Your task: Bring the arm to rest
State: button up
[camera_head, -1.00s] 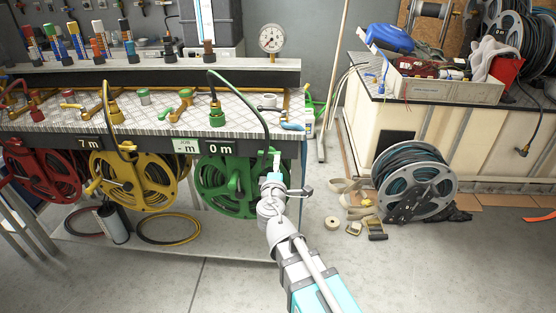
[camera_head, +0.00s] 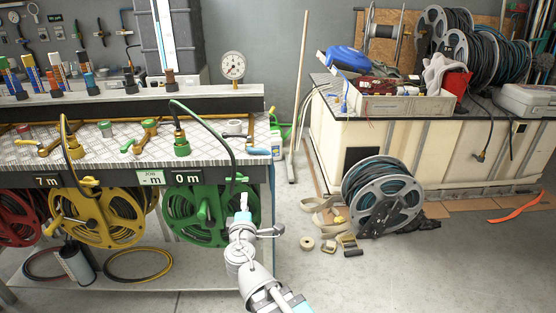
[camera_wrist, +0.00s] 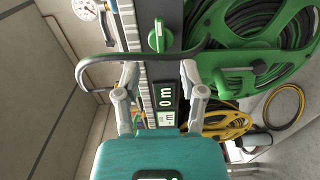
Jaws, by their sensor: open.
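My gripper (camera_head: 243,203) is at the lower middle of the head view, in front of the right end of the bench. In the wrist view my gripper (camera_wrist: 163,85) has its two fingers apart, with nothing held between them. Past the fingers are the bench's front edge and the 0 m label (camera_wrist: 166,97). The green hose reel (camera_head: 197,207) hangs under the bench, just left of my gripper. It also fills the upper right of the wrist view (camera_wrist: 240,60). A dark hose (camera_head: 225,150) loops from the bench top down past its edge.
The yellow reel (camera_head: 105,215) and red reel (camera_head: 15,212) hang further left. A loose reel (camera_head: 385,196) stands on the floor at right, with straps and tape (camera_head: 307,243) beside it. A cluttered white cabinet (camera_head: 425,150) stands behind. The floor at the lower right is clear.

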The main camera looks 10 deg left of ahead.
jog(key=w+d+f+m+g+h, duration=0.2)
jog(key=d+f+m+h, duration=0.15)
jog(key=d, duration=0.45)
jog(key=w+d+f+m+g+h, duration=0.2)
jog(key=d+m, duration=0.2)
jog(key=d, duration=0.3)
jog(key=w+d+f+m+g+h, duration=0.1)
jog(key=d+f+m+g+h, duration=0.2)
jog(key=d, duration=0.5)
jog(key=s+d+f+m+g+y, duration=0.2)
jog(key=s+d+f+m+g, duration=0.3)
jog(key=d, duration=0.3)
jog(key=s+d+f+m+g+y, duration=0.2)
jog(key=s+d+f+m+g, duration=0.3)
jog(key=d, duration=0.2)
notch_tip(320, 180, up, 26)
jog(key=p, duration=2.6)
jog(key=shift+s+g, duration=0.3)
jog(key=shift+d+r+y, duration=0.1)
jog(key=shift+y, duration=0.15)
